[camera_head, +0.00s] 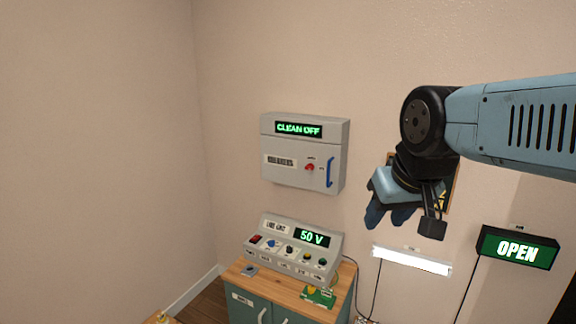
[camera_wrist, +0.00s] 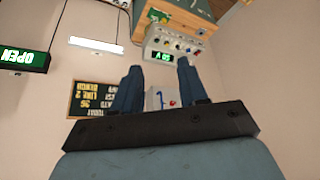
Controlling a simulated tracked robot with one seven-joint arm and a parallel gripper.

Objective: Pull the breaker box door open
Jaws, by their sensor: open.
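The grey breaker box (camera_head: 285,178) hangs on the wall, with a lit "CLEAN OFF" sign at its top. Its door looks closed, with a red knob (camera_head: 309,167) and a vertical blue handle (camera_head: 330,172) at the right. My gripper (camera_head: 374,220) is to the right of the box, apart from the handle. In the wrist view my gripper (camera_wrist: 159,66) shows two spread blue fingers with nothing held. That view is upside down; part of the box (camera_wrist: 150,101) and its blue handle (camera_wrist: 160,97) show between the fingers, the rest hidden by my gripper.
Below the box, a control console (camera_head: 290,247) reading "50 V" stands on a wood-topped cabinet (camera_head: 245,278). A lit lamp (camera_head: 411,260) and an "OPEN" sign (camera_head: 517,248) are at lower right. A letter board (camera_wrist: 90,97) hangs behind my gripper. The wall left of the box is bare.

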